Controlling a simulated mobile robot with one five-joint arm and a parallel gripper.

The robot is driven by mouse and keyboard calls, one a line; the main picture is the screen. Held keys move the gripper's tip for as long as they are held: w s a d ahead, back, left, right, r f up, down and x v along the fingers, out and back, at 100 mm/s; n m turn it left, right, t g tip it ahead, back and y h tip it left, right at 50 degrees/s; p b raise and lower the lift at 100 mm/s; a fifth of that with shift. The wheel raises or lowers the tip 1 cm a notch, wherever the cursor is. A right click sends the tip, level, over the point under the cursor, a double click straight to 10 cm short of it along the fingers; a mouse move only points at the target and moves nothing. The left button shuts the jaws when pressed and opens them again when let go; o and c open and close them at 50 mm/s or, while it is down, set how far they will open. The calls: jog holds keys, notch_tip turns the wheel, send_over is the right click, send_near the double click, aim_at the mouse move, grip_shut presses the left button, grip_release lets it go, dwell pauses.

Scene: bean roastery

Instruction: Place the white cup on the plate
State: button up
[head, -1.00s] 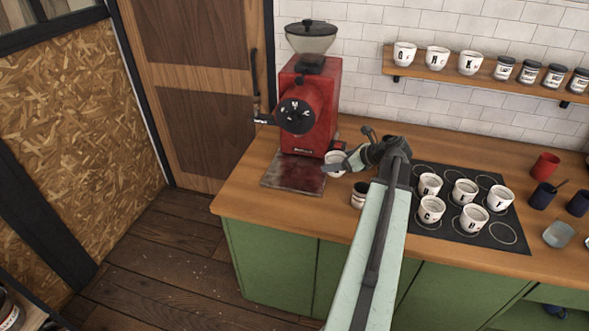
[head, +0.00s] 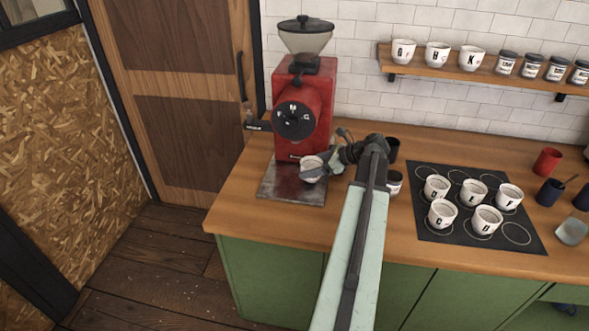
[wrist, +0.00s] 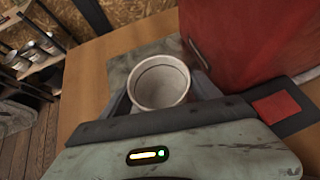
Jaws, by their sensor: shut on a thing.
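The white cup (head: 312,167) is upright between the fingers of my gripper (head: 313,172), which is shut on it. In the wrist view the cup (wrist: 159,84) shows its open, empty inside, with a finger on each side. The plate (head: 281,188) is a flat grey metal square in front of the red grinder. The cup appears over the plate's right part; I cannot tell whether it touches the plate. The plate (wrist: 125,72) also shows beyond the cup in the wrist view.
The red grinder (head: 304,110) stands right behind the plate. A black mat (head: 430,225) with several lettered white cups lies to the right. Another cup (head: 394,183) stands just right of my arm. The counter (head: 235,205) left of the plate is clear.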

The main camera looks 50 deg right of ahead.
aim_at(302, 164)
jog(key=shift+w+a, duration=0.2)
jog(key=shift+w, duration=0.4)
jog(key=shift+w+a, duration=0.2)
jog(key=shift+w, duration=0.35)
jog(key=w, duration=0.1)
jog(key=w+a, duration=0.1)
jog(key=w, duration=0.1)
jog(key=shift+a, duration=0.1)
jog(key=shift+w+f+b, duration=0.15)
jog(key=shift+f+b, duration=0.7)
jog(key=shift+b, duration=0.05)
jog(key=shift+r, duration=0.1)
jog(key=o, duration=1.8)
jog(key=shift+c, duration=0.2)
